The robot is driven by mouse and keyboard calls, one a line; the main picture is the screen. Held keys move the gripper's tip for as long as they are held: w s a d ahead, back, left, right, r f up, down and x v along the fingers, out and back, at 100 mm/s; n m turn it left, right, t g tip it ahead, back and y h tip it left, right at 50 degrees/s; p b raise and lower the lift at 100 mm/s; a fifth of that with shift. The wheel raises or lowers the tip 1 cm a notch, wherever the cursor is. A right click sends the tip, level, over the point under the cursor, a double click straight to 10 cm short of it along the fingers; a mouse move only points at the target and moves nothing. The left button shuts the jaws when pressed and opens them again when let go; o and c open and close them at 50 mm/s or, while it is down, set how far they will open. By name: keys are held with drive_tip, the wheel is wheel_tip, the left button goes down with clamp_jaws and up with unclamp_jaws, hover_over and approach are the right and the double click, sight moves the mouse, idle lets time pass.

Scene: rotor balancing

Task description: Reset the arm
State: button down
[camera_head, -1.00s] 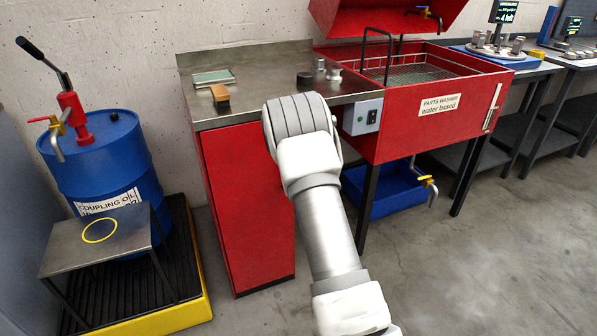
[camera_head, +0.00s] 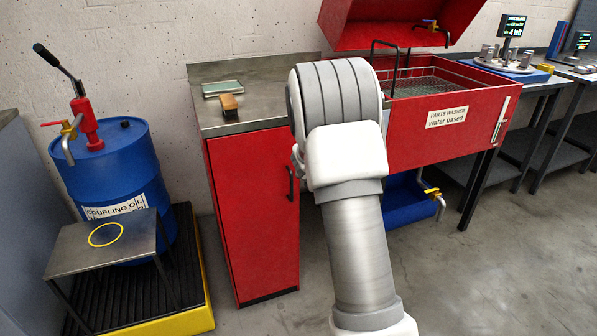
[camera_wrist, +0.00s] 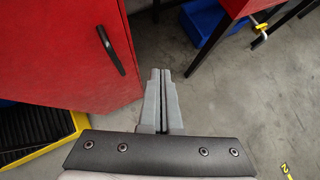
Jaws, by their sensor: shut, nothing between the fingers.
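My gripper (camera_wrist: 161,73) shows in the wrist view with its two grey fingers together and nothing between them. It points down over bare concrete floor, between the red cabinet (camera_wrist: 65,50) and the red parts washer (camera_wrist: 238,6). In the head view my white and grey arm rises in front of the red cabinet (camera_head: 250,210) and the parts washer (camera_head: 440,135). My gripper is hidden in the head view.
A blue oil drum (camera_head: 95,170) with a pump stands at left on a yellow-edged tray (camera_head: 185,318). A small metal stand (camera_head: 75,262) is before it. A brush (camera_head: 229,104) lies on the steel counter (camera_head: 265,85). Floor (camera_head: 500,270) is clear at right.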

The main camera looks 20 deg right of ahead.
drive_tip(key=s+a+r+m+h, duration=0.1)
drive_tip(key=s+a+r+m, duration=0.2)
drive_tip(key=s+r+m, duration=0.5)
drive_tip(key=s+a+r+m, duration=0.2)
drive_tip(key=s+r+m, duration=0.5)
drive_tip(key=r, duration=0.2)
drive_tip(key=s+a+m+g+y, duration=0.1)
drive_tip(key=s+a+m+y, duration=0.2)
drive_tip(key=s+a+m, duration=0.7)
drive_tip(key=s+a+m+g+y, duration=0.1)
drive_tip(key=s+a+m+y, duration=0.25)
drive_tip(key=s+a, duration=0.65)
drive_tip(key=s+d+r+p, duration=0.1)
drive_tip(key=r+p, duration=1.1)
drive_tip(key=s+d+r+m+p, duration=0.1)
drive_tip(key=s+d+r+p, duration=0.1)
drive_tip(key=r+p, duration=1)
drive_tip(key=shift+s+p, duration=0.3)
drive_tip(key=shift+p, duration=0.05)
